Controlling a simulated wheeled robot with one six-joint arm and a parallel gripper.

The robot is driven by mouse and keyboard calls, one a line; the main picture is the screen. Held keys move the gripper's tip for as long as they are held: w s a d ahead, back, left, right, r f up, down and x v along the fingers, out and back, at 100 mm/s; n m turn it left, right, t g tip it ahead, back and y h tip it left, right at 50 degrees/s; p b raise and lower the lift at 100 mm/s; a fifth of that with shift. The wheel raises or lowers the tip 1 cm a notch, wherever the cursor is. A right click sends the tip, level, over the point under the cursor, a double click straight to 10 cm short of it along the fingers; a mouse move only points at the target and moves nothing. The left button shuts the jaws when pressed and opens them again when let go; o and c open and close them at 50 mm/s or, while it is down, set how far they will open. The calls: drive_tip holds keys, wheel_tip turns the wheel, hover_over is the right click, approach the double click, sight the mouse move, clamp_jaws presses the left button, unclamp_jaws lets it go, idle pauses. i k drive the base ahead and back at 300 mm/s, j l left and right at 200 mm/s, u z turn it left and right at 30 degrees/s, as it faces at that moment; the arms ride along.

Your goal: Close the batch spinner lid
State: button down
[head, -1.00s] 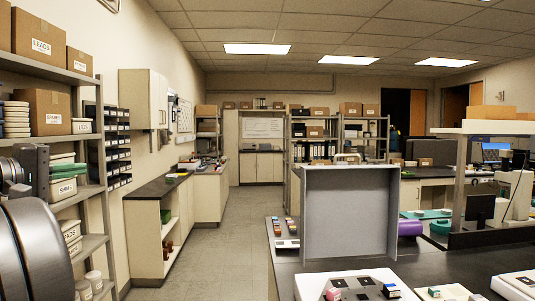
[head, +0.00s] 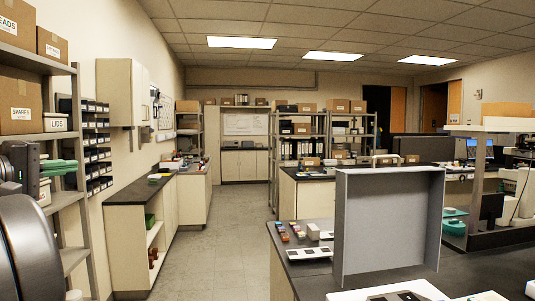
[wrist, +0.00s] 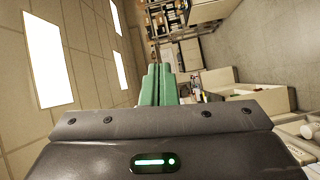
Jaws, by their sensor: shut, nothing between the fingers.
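A large grey tray-shaped panel (head: 390,225) with raised edges stands upright on the dark bench at the right of the head view. It looks like the open spinner lid. A white body (head: 385,293) shows at its foot, cut off by the bottom edge, so the join is not clear. My gripper (head: 72,167) is at the far left of the head view, well away from the panel. Its green fingers (wrist: 158,72) are together and empty in the wrist view, pointing into the room. The panel is not recognisable in the wrist view.
A shelf with boxes (head: 18,106) stands close behind my gripper at the left. A dark-topped counter (head: 150,190) runs along the left wall. Open floor (head: 205,255) lies between it and the bench. Small coloured items (head: 282,230) sit left of the panel.

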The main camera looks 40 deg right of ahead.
sight(386, 218)
drive_tip(key=i+z, duration=0.15)
drive_tip(key=z, duration=0.25)
drive_tip(key=i+l+z, duration=0.1)
drive_tip(key=z, duration=0.3)
drive_tip(key=i+j+z, duration=0.1)
drive_tip(key=i+z, duration=0.15)
drive_tip(key=z, duration=0.15)
drive_tip(key=i+z, duration=0.15)
drive_tip(key=z, duration=0.25)
drive_tip(key=i+z, duration=0.55)
drive_tip(key=z, duration=0.2)
